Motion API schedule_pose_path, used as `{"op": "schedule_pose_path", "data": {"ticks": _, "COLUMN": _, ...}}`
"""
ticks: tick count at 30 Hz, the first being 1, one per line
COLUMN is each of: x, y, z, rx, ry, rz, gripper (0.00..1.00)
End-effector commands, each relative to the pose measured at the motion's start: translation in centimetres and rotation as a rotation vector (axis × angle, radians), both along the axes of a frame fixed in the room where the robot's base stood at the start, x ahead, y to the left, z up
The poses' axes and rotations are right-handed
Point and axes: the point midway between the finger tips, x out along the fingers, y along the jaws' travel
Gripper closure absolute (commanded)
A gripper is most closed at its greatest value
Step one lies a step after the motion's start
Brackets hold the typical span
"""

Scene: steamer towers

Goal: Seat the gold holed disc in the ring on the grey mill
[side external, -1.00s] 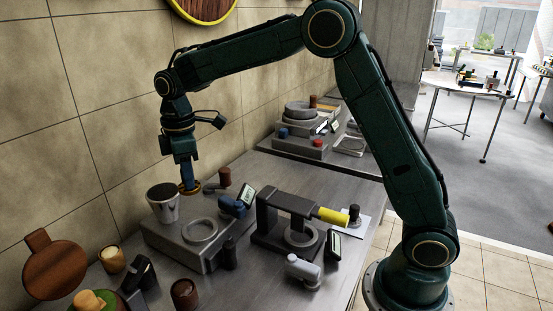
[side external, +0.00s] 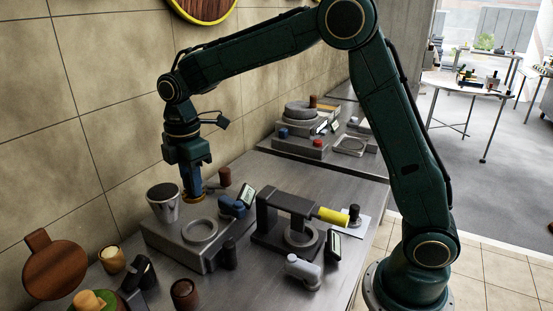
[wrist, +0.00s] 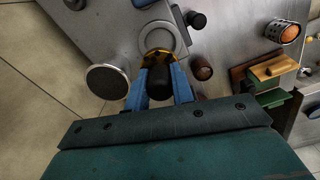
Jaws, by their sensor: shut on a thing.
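My gripper (side external: 194,190) points down with its blue fingers shut on the gold holed disc (side external: 193,199). The disc is just behind the ring (side external: 200,230) on the grey mill (side external: 170,241), apart from it in the side view. In the wrist view, the gold disc (wrist: 151,55) shows at the blue fingertips, with a dark cylinder (wrist: 155,83) between the fingers covering part of it. The pale ring (wrist: 163,35) lies just beyond the disc there, partly overlapped by it. The exact height of the disc over the mill is hard to tell.
A metal cup with a dark top (side external: 163,204) stands close to the left of my gripper. A brown knob (side external: 224,177) and a blue part (side external: 232,207) are to the right. A grey press with a yellow handle (side external: 332,215) stands farther right.

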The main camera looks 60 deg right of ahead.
Motion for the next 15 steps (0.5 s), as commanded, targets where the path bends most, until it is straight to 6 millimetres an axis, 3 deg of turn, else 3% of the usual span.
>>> {"op": "schedule_pose_path", "data": {"ticks": 15, "x": 0.0, "y": 0.0, "z": -2.6, "rx": 0.000, "ry": 0.002, "rz": -0.001, "gripper": 1.00}}
